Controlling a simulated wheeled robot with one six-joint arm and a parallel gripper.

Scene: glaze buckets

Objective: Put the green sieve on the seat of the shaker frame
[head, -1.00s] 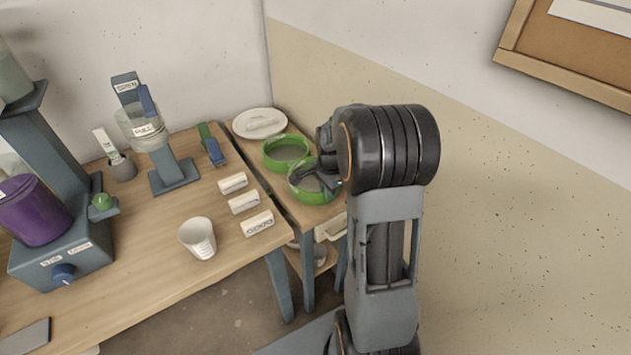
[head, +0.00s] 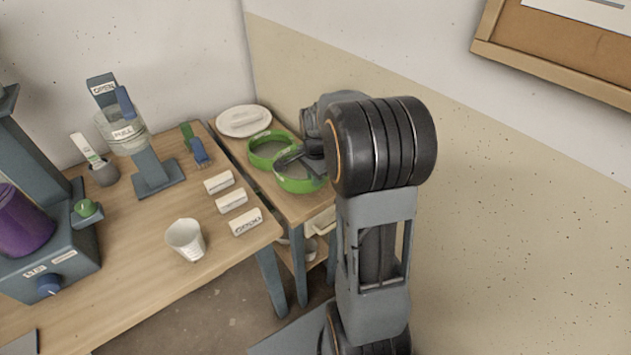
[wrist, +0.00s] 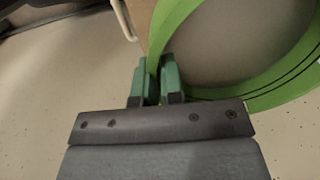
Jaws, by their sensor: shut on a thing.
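I cannot tell whether this sieve touches the table. A blue-grey machine (head: 62,250) carries a purple bucket. I cannot tell which is the shaker frame.
A white cup (head: 186,240) and several white labelled blocks (head: 231,201) stand on the main table's right part. A white lid (head: 243,121) lies at the back of the side table (head: 268,188). The wall is close on the right.

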